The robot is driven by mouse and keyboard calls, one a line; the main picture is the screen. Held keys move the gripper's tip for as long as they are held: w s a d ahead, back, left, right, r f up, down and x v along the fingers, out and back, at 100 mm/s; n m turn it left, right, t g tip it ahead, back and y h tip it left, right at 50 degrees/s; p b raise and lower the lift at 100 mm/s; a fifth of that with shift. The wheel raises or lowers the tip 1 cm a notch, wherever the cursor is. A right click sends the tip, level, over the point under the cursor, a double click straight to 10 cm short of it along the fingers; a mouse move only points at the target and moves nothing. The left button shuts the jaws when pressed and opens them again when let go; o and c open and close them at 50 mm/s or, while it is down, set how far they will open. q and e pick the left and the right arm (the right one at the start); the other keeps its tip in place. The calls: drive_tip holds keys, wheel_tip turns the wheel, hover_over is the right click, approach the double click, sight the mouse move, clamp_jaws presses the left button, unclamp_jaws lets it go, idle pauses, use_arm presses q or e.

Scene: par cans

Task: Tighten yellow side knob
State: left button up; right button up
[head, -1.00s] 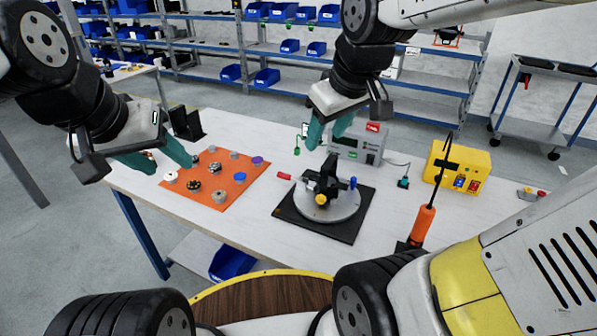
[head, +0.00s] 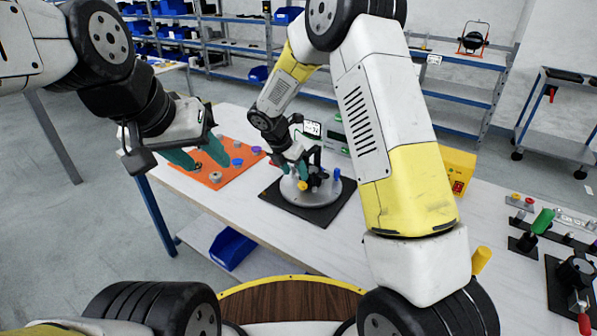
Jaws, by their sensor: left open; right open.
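The yellow side knob (head: 302,186) is on the near side of the black fixture on a round grey plate (head: 318,197). The plate sits on a black square mat (head: 330,217). A blue knob (head: 337,174) stands upright at the right of the fixture. My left gripper (head: 199,160) is open and empty above the orange mat.
The orange mat (head: 213,177) with several small knobs lies at the table's left. A yellow box (head: 459,171) stands behind my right arm. A green-handled tool (head: 543,221) and red-handled clamp (head: 585,322) are at the right. Bare table lies in front of the black mat.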

sight(301, 186)
drive_tip(key=x, duration=0.7)
drive_tip(key=shift+f, duration=0.15)
drive_tip(key=shift+c, duration=0.2)
clamp_jaws()
